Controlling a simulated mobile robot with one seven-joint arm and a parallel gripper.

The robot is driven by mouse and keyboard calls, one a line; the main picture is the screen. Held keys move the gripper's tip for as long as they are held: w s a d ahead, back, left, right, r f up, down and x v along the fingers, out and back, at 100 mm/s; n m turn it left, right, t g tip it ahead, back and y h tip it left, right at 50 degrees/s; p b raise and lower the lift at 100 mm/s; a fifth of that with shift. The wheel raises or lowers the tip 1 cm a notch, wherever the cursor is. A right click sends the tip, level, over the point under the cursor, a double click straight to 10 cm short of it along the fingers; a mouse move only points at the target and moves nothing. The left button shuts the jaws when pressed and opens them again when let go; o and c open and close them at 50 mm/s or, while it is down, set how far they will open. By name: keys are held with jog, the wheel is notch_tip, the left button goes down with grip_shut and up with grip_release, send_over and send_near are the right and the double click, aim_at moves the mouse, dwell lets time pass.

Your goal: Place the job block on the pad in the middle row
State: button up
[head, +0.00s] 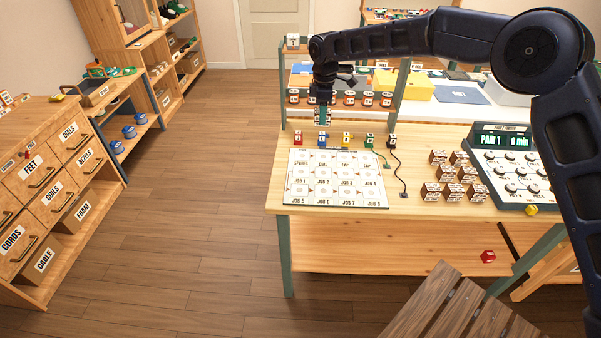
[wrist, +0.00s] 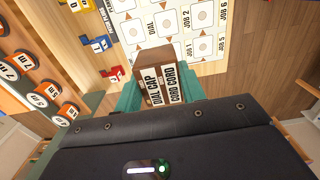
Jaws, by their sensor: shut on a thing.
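The job block (wrist: 150,63), brown with white labels reading DIAL, CAP and CORD, is held between the teal fingers of my gripper (wrist: 157,92) in the wrist view. In the head view my gripper (head: 322,115) points down above the back left of the table, behind the white board; the block is hard to make out there. The white board (head: 336,204) carries several square pads in rows, with JOB labels on the middle and lower rows. It also shows in the wrist view (wrist: 178,8), beyond the block. The pads look empty.
Several small coloured blocks (head: 347,138) stand along the board's back edge. Cords lie right of the board. More brown labelled blocks (head: 453,190) stand farther right, beside a timer console (head: 500,140). A rack of orange spools (head: 349,98) stands behind.

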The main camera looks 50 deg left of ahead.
jog(key=s+a+f, duration=0.1)
jog(key=s+a, duration=0.2)
jog(key=s, duration=0.4)
jog(key=f, duration=1.9)
jog(key=shift+w+a, duration=0.2)
jog(key=shift+w, duration=0.05)
jog(key=shift+f, duration=0.2)
jog(key=o, duration=1)
notch_tip(320, 180, up, 12)
jog(key=shift+r, duration=0.15)
